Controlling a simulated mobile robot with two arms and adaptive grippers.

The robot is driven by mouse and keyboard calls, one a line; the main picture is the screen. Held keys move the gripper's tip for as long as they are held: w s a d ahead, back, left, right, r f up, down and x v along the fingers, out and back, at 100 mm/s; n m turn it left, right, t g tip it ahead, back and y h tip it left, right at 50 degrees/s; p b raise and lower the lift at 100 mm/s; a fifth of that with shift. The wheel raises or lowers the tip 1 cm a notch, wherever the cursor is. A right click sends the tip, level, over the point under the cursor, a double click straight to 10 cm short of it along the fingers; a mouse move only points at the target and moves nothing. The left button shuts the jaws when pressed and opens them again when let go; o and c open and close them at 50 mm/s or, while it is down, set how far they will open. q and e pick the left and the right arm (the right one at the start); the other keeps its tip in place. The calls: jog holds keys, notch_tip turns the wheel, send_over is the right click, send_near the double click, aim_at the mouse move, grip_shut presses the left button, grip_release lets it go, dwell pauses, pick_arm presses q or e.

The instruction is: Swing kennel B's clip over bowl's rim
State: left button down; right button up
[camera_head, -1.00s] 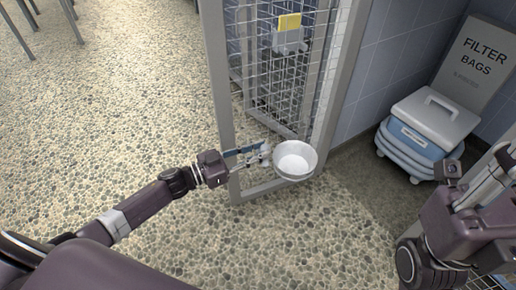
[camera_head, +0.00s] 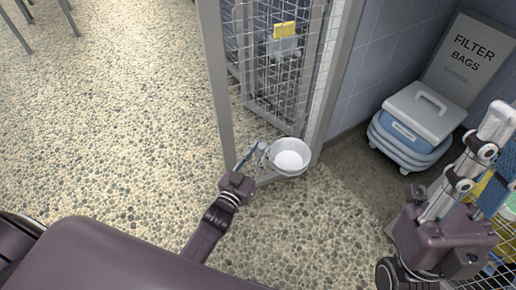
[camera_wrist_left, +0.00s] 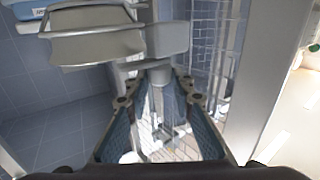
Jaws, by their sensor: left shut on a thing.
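A white-grey bowl (camera_head: 289,157) sits at the lower corner of the mesh kennel door, against the metal post. Its open top faces up. My left gripper (camera_head: 257,158) is just left of the bowl, its fingers pointing up and toward the door. In the left wrist view its blue-padded fingers (camera_wrist_left: 162,115) are closed around a narrow grey stem, part of the clip (camera_wrist_left: 168,39). A curved grey metal shape, apparently the bowl (camera_wrist_left: 95,42), is beside the clip. I cannot tell whether the clip is over the rim. My right arm is at the right edge; its fingertips do not show.
The kennel's mesh door (camera_head: 285,75) has a yellow tag (camera_head: 285,30) and a grey box on it. A blue-and-white lidded box (camera_head: 411,125) and a "FILTER BAGS" panel (camera_head: 468,58) stand at the right.

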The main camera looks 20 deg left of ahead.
pick_arm(q)
jog(key=shift+d+n+y, duration=0.1)
jog(key=shift+n+y, duration=0.7)
jog(key=shift+y, duration=0.5)
jog(key=c, duration=1.9)
grip_release()
jog(key=shift+c, duration=0.2)
jog(key=s, duration=1.2)
